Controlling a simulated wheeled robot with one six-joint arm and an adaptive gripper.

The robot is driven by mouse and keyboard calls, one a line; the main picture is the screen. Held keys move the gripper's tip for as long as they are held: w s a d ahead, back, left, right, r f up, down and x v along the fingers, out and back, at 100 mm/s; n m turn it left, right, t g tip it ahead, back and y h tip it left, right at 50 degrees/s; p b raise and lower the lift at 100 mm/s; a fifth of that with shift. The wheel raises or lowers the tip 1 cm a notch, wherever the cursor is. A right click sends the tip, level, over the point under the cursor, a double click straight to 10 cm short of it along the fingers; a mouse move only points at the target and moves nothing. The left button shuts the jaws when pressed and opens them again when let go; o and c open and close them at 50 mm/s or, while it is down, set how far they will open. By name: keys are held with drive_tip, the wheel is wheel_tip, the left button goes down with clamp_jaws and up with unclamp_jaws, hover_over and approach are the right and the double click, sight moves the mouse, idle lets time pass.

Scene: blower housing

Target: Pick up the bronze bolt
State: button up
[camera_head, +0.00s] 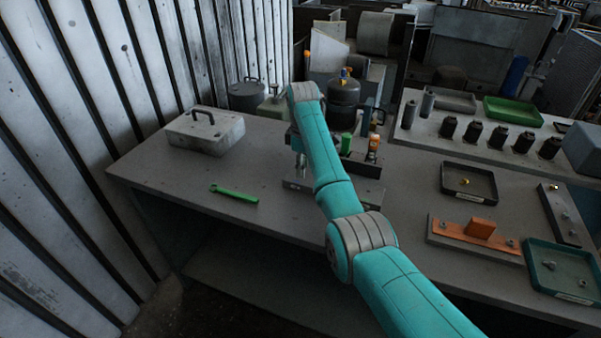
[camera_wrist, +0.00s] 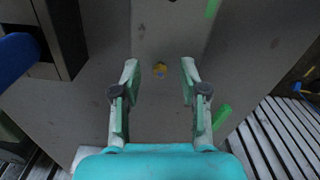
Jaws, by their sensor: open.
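My gripper (camera_wrist: 161,71) is open in the wrist view, with its two fingers spread apart. A small bronze-yellow piece, which looks like the bronze bolt (camera_wrist: 160,70), shows between the fingertips with a gap on each side. It is against a grey surface; its height relative to the fingertips is hard to tell. In the head view my arm reaches over the bench, and my gripper and the spot below it are mostly hidden. Another small yellow-bronze piece (camera_head: 465,182) lies in a black tray (camera_head: 483,197) on the right of the bench.
A grey case (camera_head: 205,132) and a green wrench (camera_head: 234,193) lie on the left of the bench (camera_head: 155,176). A dark canister (camera_head: 343,97) stands behind my arm. An orange block (camera_head: 481,229) and a green tray (camera_head: 532,270) are at the right.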

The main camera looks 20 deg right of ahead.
drive_tip(key=shift+f, duration=0.2)
idle(0.3)
clamp_jaws()
drive_tip(key=shift+r, duration=0.1)
